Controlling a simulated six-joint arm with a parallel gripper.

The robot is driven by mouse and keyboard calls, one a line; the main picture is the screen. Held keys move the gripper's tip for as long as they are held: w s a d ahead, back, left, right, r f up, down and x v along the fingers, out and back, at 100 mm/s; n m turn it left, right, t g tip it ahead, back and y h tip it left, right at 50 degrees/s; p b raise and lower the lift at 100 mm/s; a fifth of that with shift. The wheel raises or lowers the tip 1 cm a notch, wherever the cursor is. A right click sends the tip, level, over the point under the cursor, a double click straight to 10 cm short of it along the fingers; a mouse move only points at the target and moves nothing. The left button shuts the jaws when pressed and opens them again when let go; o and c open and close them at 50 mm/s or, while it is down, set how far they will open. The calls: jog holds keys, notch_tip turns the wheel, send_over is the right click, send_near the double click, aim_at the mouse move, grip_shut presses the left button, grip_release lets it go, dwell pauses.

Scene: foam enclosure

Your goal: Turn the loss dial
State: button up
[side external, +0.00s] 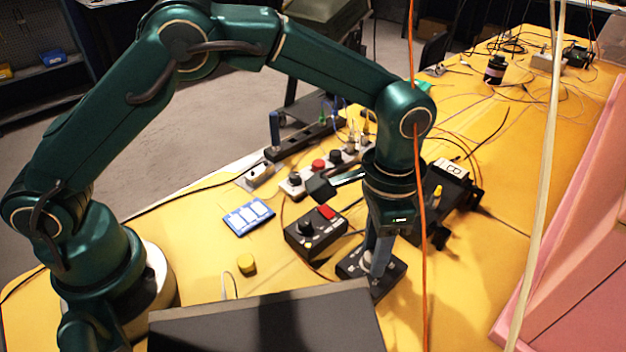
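My gripper (376,262) points down over a small black box (386,287) near the table's front. Its fingers reach a pale round knob (365,257) on top of that box. The fingers overlap in this view, so I cannot tell whether they grip the knob or only stand beside it. Left of it, a second black box (318,240) carries a black dial (305,227) and a red display. No label is readable, so I cannot tell which one is the loss dial.
A strip with red and black knobs (318,165) stands behind. A blue-and-white switch block (248,216) and a yellow button (246,263) lie to the left. A dark panel (270,322) fills the front. An orange cable (421,220) hangs beside my wrist. Pink foam (575,235) walls the right.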

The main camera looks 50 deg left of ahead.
jog(key=shift+o, duration=1.2)
jog(key=shift+r, duration=2.6)
